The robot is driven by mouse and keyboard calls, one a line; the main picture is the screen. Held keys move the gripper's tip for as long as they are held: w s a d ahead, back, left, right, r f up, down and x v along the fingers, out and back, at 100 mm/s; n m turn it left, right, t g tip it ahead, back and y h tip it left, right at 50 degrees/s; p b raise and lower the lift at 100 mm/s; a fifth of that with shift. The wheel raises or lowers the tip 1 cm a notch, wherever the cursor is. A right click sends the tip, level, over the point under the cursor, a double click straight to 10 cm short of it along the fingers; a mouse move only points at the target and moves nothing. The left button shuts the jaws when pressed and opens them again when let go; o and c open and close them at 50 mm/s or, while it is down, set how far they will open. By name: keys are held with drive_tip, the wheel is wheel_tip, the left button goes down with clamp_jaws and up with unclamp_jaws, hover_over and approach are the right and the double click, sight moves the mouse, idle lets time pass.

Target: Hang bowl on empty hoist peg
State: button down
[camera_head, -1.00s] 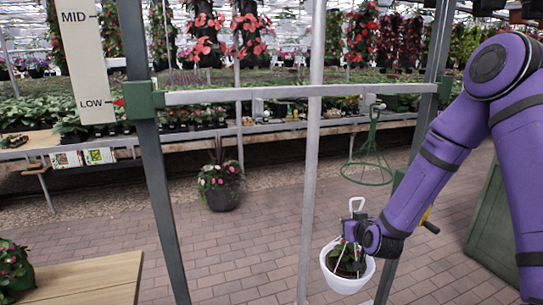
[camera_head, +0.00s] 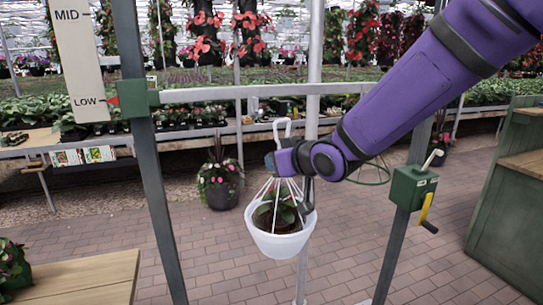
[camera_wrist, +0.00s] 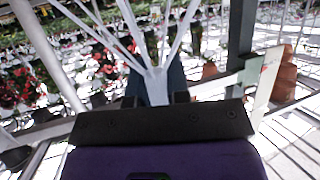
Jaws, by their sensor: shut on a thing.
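The white bowl (camera_head: 280,242) holds a green plant and hangs upright on white cords. My gripper (camera_head: 272,162) is shut on the cords' gathered top, just under a white hook (camera_head: 282,128). The cords also spread from the gripper in the wrist view (camera_wrist: 152,70). The hoist's pale crossbar (camera_head: 215,94) runs level behind. A small peg (camera_head: 256,106) on its left part has nothing on it; the hook is to its right and lower. A green wire hanger (camera_head: 372,172) shows partly behind my arm; its peg is hidden.
Dark posts (camera_head: 150,170) flank the frame, and a pale pole (camera_head: 306,190) stands mid-frame behind the bowl. A green crank box (camera_head: 412,187) is on the right post. A wooden table (camera_head: 90,275) is at lower left. A red pointer marks LOW on the scale board (camera_head: 85,60).

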drive_tip(key=shift+s+a+r, duration=0.3)
drive_tip(key=shift+s+r, duration=0.1)
drive_tip(key=shift+r, duration=0.1)
drive_tip(key=shift+s+a+r, duration=0.25)
drive_tip(key=shift+s+r, duration=0.15)
drive_tip(key=shift+r, duration=0.1)
drive_tip(key=shift+a+r, duration=0.15)
drive_tip(key=shift+a, duration=0.05)
drive_tip(key=w+a, duration=0.2)
drive_tip(key=w, duration=0.6)
drive_tip(key=shift+f, duration=0.2)
drive_tip(key=shift+w+a, duration=0.15)
drive_tip(key=shift+w, duration=0.05)
idle(0.4)
drive_tip(key=shift+w+a, duration=0.2)
drive_tip(key=shift+w, duration=0.55)
drive_tip(key=shift+w+a, duration=0.2)
drive_tip(key=shift+w, duration=0.65)
drive_tip(key=shift+w+a, duration=0.2)
drive_tip(key=shift+w, duration=0.35)
drive_tip(key=shift+w+r, duration=0.1)
